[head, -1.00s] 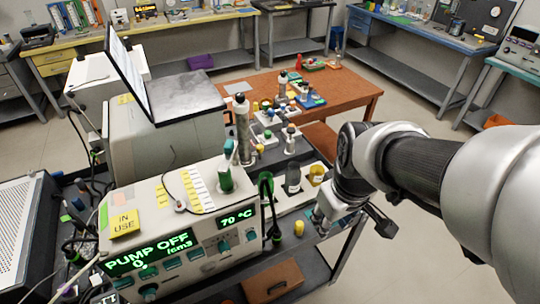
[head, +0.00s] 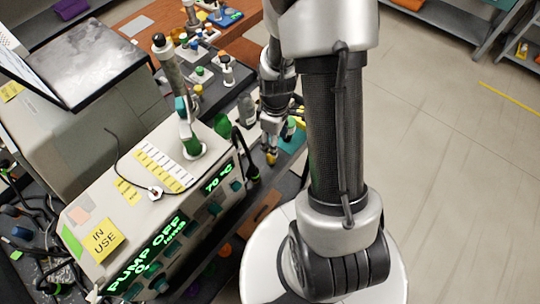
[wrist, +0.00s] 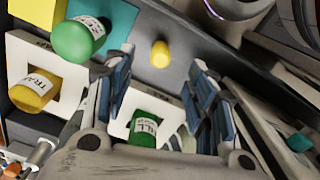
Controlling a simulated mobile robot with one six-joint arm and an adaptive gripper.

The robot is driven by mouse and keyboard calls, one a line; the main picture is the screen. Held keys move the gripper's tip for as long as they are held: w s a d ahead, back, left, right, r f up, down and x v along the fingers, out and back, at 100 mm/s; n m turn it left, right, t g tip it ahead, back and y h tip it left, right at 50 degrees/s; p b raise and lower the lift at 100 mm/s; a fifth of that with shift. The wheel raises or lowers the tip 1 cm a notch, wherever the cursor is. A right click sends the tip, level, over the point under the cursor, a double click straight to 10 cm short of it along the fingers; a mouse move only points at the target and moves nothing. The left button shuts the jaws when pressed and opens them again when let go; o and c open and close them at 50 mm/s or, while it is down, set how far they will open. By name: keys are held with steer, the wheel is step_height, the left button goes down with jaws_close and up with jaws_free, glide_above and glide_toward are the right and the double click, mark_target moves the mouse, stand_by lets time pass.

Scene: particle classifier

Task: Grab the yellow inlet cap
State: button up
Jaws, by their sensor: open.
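The yellow inlet cap (wrist: 160,54) stands on the dark grey bench top in the wrist view, beyond my fingertips and roughly in line with the gap between them. It shows small and yellow in the head view (head: 271,158), just below my gripper (head: 272,136). In the wrist view my gripper (wrist: 163,82) is open, with its blue-grey finger pads spread apart and nothing held between them. The pads look apart from the cap.
A green container (wrist: 80,40) is at upper left in the wrist view, by a teal patch. A yellow container (wrist: 33,90) and a green labelled one (wrist: 145,130) sit in white holders. The pump box (head: 150,185) stands left of my gripper.

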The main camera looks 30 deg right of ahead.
step_height(320, 180, down, 4)
steer(key=shift+f+b, duration=0.25)
steer(key=shift+b, duration=0.25)
steer(key=f, duration=0.1)
steer(key=f+b, duration=0.1)
steer(key=f, duration=0.1)
steer(key=f+b, duration=0.1)
steer(key=f, duration=0.1)
steer(key=shift+w+a+f, duration=0.1)
steer(key=shift+w+a, duration=0.05)
steer(key=shift+a, duration=0.15)
steer(key=shift+c, duration=0.5)
steer(key=c, duration=1)
